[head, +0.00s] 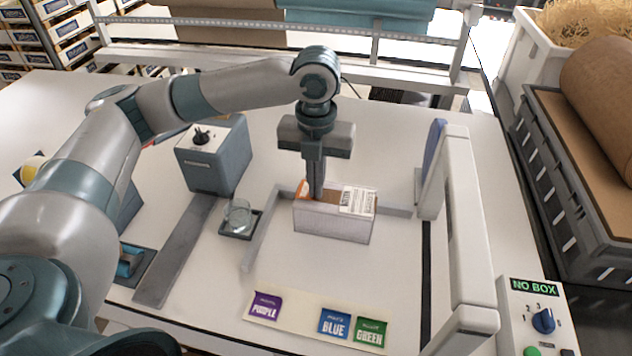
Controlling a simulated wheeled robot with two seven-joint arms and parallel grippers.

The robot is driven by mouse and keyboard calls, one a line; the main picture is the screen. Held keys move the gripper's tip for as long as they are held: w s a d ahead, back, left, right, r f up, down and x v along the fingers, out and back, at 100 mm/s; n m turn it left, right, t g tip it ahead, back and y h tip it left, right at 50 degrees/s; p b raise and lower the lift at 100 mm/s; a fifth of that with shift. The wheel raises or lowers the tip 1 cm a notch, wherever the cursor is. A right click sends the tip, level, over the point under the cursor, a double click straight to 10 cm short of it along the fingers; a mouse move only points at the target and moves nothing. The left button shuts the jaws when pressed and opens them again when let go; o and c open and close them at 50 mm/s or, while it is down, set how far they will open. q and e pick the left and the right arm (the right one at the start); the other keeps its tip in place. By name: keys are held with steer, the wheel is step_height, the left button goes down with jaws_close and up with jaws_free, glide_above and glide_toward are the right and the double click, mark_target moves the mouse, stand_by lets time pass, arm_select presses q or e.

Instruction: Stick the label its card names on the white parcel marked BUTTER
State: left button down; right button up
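A box-shaped parcel (333,222) with a pale front stands in the middle of the table inside a grey corner guide. Its top is brownish, with a white printed sheet (358,199) at the right and an orange patch (303,187) at the left. No BUTTER marking is readable. My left gripper (316,195) points straight down, fingers together, its tips at the parcel's top beside the orange patch. Whether the tips touch or pinch anything is hidden. Purple (265,305), blue (335,323) and green (371,331) labels lie on a cream strip (302,313) in front. My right gripper is out of view.
A grey-blue machine with a black knob (202,136) and a small glass dish (238,214) stand left of the parcel. A white frame (464,230) rises on the right. A panel (535,287) reads NO BOX. Bare table lies between parcel and strip.

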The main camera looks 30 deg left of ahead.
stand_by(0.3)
arm_select(q)
steer(key=shift+f, duration=0.45)
stand_by(0.5)
steer(key=c, duration=2)
jaws_free()
steer(key=shift+r, duration=0.15)
steer(key=shift+r+p, duration=1.2)
steer(key=shift+p, duration=0.35)
steer(key=shift+r+p, duration=0.95)
steer(key=shift+p, duration=0.2)
